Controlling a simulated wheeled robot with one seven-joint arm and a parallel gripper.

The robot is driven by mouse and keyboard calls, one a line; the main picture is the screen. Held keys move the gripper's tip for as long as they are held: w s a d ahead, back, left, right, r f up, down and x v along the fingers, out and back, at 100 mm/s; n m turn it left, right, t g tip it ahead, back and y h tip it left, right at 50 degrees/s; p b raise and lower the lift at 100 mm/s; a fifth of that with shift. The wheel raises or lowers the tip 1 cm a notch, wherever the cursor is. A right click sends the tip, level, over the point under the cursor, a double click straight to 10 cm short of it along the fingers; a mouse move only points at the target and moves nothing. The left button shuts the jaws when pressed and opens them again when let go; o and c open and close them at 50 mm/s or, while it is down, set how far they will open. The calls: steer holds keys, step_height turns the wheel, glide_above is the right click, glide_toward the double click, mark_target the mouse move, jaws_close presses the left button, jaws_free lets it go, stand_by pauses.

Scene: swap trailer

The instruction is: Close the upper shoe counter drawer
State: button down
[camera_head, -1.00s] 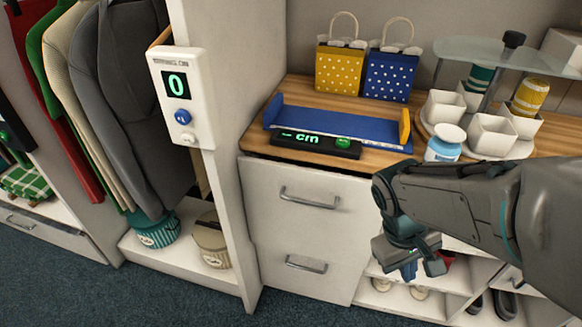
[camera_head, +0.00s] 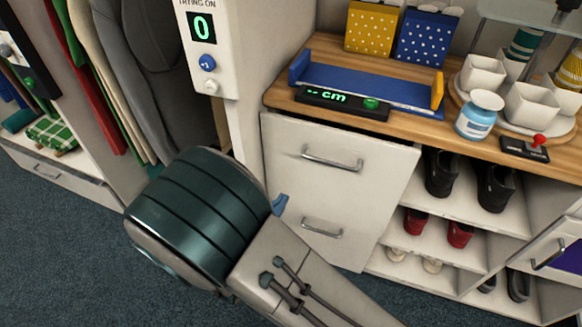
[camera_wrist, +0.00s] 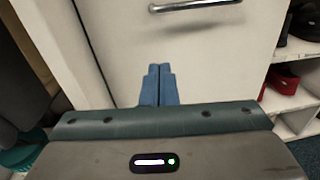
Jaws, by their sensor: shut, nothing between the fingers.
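The shoe counter's white upper drawer (camera_head: 285,145) has a metal bar handle (camera_head: 333,160). Its front looks flush or nearly flush with the lower drawer front (camera_head: 300,240); I cannot tell whether a small gap is left. My gripper (camera_head: 279,204) is in front of the left part of the drawer fronts, mostly hidden behind my arm in the head view. In the wrist view, its blue fingers (camera_wrist: 159,84) are shut together with nothing between them, pointing at the white front. One handle (camera_wrist: 195,5) shows above and right of them, apart. Whether the fingertips touch the front is unclear.
The wooden countertop (camera_head: 440,128) carries a blue foot-measuring device (camera_head: 365,85), a blue-labelled jar (camera_head: 479,115) and several white cups. Open shelves with shoes (camera_head: 440,172) are right of the drawers. A white partition (camera_head: 250,70) stands left. Carpet in front is free.

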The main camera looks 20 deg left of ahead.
mark_target(295, 158)
steer(key=shift+n+y, duration=0.8)
steer(key=shift+y, duration=0.1)
steer(key=w, duration=0.4)
steer(key=w+b, duration=0.1)
steer(key=w, duration=0.3)
steer(key=w+a, duration=0.1)
steer(key=w, duration=0.4)
steer(key=shift+f+b, duration=0.4)
steer(key=shift+a, duration=0.1)
